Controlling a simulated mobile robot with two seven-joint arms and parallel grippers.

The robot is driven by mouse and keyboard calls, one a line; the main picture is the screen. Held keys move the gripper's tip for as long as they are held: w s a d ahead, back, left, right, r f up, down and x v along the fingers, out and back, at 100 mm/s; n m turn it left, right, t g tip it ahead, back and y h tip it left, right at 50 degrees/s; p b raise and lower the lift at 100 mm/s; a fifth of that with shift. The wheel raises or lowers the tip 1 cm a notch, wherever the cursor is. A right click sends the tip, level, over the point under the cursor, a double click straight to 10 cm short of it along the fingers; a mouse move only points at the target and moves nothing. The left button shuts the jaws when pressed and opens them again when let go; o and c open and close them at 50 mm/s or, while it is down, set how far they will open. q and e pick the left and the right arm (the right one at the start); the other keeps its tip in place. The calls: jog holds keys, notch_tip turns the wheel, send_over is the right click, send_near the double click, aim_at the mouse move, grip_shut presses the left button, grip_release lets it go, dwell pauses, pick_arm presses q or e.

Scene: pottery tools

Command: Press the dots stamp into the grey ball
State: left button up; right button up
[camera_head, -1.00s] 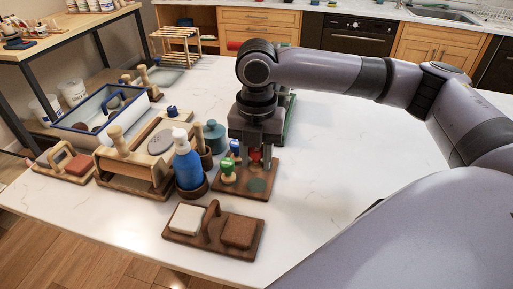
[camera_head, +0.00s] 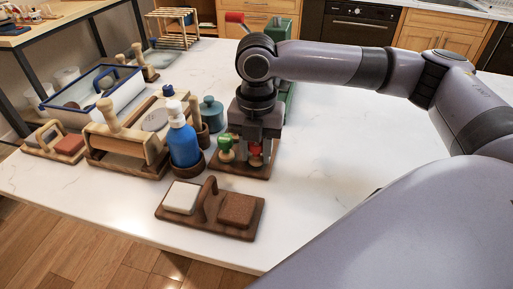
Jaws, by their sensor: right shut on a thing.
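My right gripper (camera_head: 257,158) is over a brown wooden stamp board (camera_head: 240,171), shut on a red stamp (camera_head: 256,150). The stamp's lower end is partly hidden by the fingers, and I cannot tell whether it touches the board. A green stamp (camera_head: 226,150) stands on the board just left of the gripper. The pattern on the stamps is too small to see, so I cannot tell which is the dots stamp. I cannot pick out the grey ball for certain. My left gripper is not in view.
A brown tray (camera_head: 209,221) with two blocks lies in front. A blue-rimmed bin (camera_head: 67,106) is at the left. The white table is clear at right.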

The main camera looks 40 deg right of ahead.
jog(key=shift+f, duration=0.2)
dwell(0.3)
jog(key=o, duration=1.1)
jog(key=shift+r+p, duration=0.35)
jog(key=shift+r, duration=3.2)
